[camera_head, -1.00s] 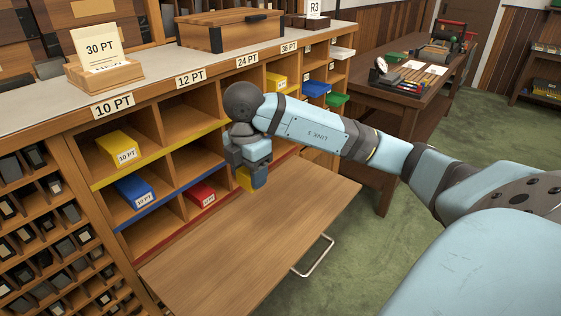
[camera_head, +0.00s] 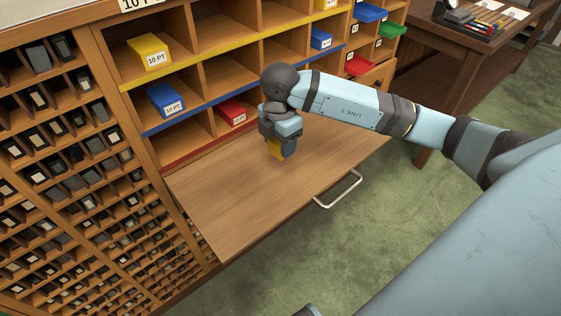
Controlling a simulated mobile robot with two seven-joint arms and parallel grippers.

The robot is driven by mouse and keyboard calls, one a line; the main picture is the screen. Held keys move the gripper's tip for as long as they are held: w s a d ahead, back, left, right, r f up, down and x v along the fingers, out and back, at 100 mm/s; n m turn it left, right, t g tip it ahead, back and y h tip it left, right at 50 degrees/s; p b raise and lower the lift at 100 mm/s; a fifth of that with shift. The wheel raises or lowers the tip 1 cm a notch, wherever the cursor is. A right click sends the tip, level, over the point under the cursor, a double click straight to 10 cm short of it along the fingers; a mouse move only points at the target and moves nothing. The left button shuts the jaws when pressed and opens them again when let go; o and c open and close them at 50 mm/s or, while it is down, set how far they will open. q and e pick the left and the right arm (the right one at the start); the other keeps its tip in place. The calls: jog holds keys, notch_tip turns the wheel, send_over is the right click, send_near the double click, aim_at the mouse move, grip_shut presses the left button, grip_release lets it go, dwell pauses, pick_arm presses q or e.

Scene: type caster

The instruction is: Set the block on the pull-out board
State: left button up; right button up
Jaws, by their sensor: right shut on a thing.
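The pull-out board (camera_head: 232,208) is a flat wooden shelf. It sticks out from below the pigeonholes, with a metal handle (camera_head: 338,190) on its front edge. My left gripper is not in view.
A type case (camera_head: 70,160) with many small cells stands at left. A desk (camera_head: 460,60) stands at upper right. The board's near part is clear.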

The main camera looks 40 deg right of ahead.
aim_at(280, 170)
notch_tip(280, 170, down, 6)
jog(key=shift+f+b, duration=0.1)
jog(key=shift+b, duration=0.4)
jog(key=shift+f, duration=0.25)
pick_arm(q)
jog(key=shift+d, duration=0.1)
pick_arm(e)
jog(key=shift+f, duration=0.15)
jog(key=o, duration=0.9)
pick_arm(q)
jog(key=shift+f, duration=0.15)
